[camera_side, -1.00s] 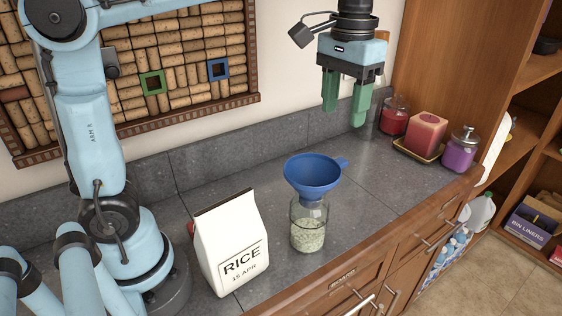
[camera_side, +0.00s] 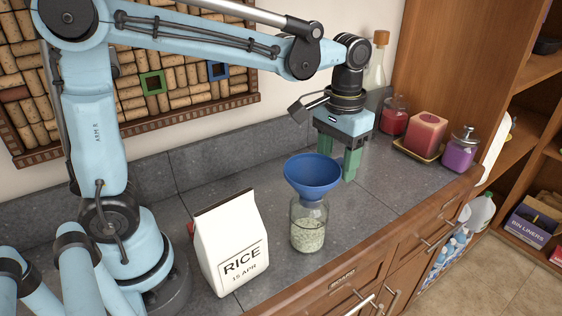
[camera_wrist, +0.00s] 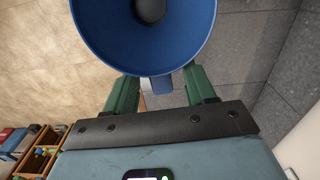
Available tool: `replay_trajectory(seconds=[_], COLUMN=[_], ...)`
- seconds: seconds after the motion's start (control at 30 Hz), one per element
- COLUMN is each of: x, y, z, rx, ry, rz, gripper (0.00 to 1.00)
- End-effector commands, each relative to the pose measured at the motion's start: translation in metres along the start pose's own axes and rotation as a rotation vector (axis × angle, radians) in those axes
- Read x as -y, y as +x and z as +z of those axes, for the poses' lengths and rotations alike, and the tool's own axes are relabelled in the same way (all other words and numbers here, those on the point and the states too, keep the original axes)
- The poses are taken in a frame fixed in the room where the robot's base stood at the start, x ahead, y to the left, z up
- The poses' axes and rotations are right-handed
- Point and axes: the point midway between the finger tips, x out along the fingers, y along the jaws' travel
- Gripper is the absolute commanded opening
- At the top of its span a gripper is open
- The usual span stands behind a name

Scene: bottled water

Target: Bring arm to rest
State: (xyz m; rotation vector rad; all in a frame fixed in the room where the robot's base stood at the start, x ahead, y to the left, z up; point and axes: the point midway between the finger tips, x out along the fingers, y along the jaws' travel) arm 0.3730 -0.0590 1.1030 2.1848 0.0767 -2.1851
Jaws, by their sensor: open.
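The blue funnel (camera_side: 312,174) sits in the mouth of a glass jar (camera_side: 308,228) holding pale rice-like grains. My gripper (camera_side: 340,162) is low over the counter, just behind and right of the funnel, fingers pointing down. In the wrist view, the funnel (camera_wrist: 143,50) fills the top. The green fingers of my gripper (camera_wrist: 160,88) are apart, one on each side of the funnel's short blue handle (camera_wrist: 161,85). The funnel's rim hides part of the fingers. A white rice bag (camera_side: 230,243) stands upright left of the jar.
A glass bottle with a cork (camera_side: 376,68) stands behind my wrist. The counter (camera_side: 400,200) right of the funnel is clear.

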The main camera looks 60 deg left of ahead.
Motion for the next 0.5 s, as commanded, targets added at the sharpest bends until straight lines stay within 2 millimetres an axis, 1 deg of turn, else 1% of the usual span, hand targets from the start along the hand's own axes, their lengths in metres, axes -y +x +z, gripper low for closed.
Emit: replay_trajectory(seconds=[0.1,0.2,0.5], x=[0.0001,0.0001,0.0001], y=[0.0076,0.0106,0.0103], z=[0.0003,0.0003,0.0003], rx=[0.000,0.000,0.000], ry=[0.000,0.000,0.000], rz=[0.000,0.000,0.000], gripper=[0.55,0.55,0.55])
